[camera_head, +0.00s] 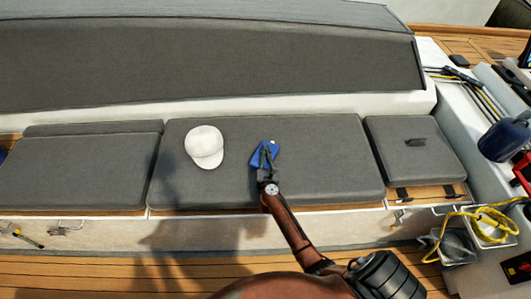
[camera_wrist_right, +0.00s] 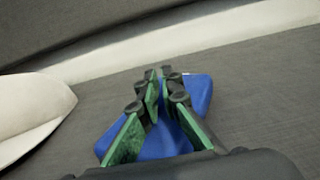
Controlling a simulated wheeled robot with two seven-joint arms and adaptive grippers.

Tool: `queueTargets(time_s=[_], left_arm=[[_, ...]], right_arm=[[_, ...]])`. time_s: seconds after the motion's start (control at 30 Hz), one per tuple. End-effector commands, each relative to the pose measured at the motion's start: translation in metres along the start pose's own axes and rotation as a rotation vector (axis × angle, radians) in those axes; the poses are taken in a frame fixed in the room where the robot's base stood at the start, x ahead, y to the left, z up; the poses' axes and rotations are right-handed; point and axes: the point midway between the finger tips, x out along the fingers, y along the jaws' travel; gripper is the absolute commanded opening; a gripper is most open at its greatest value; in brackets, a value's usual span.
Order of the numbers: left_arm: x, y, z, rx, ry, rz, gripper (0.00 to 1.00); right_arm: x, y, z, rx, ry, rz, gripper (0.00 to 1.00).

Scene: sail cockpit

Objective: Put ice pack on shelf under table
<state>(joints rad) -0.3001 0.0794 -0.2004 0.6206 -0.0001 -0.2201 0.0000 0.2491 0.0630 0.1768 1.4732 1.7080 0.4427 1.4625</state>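The blue ice pack (camera_head: 262,157) is on the middle grey seat cushion, right of the white cap. My right gripper (camera_head: 266,164) is over it, pointing away from me. In the right wrist view, the ice pack (camera_wrist_right: 203,92) shows on both sides of the fingers and between them. The fingers (camera_wrist_right: 160,76) lie close together at the tips with a narrow gap. I cannot tell whether they pinch the pack or only straddle it. My left gripper is not in view. No shelf under a table can be made out.
A white cap (camera_head: 205,147) lies left of the ice pack; it also shows in the wrist view (camera_wrist_right: 30,112). The seat backrest (camera_head: 210,65) rises behind. At right are a yellow rope (camera_head: 488,222) and a dark blue rounded object (camera_head: 503,140). The cushion's right part is clear.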

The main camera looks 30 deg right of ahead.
Motion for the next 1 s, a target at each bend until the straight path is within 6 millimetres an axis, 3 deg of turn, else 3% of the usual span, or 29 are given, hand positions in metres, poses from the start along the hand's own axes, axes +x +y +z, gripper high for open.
queueTargets(time_s=[0.53, 0.83, 1.0], left_arm=[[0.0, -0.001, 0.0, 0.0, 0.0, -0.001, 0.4], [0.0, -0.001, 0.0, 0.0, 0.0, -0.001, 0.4], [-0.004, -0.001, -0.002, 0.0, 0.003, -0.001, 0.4]], right_arm=[[0.0, 0.0, 0.0, 0.0, 0.0, 0.0, 0.45], [-0.001, 0.0, 0.0, 0.0, 0.0, 0.0, 0.45], [-0.016, 0.001, 0.0, 0.002, 0.001, 0.0, 0.45]])
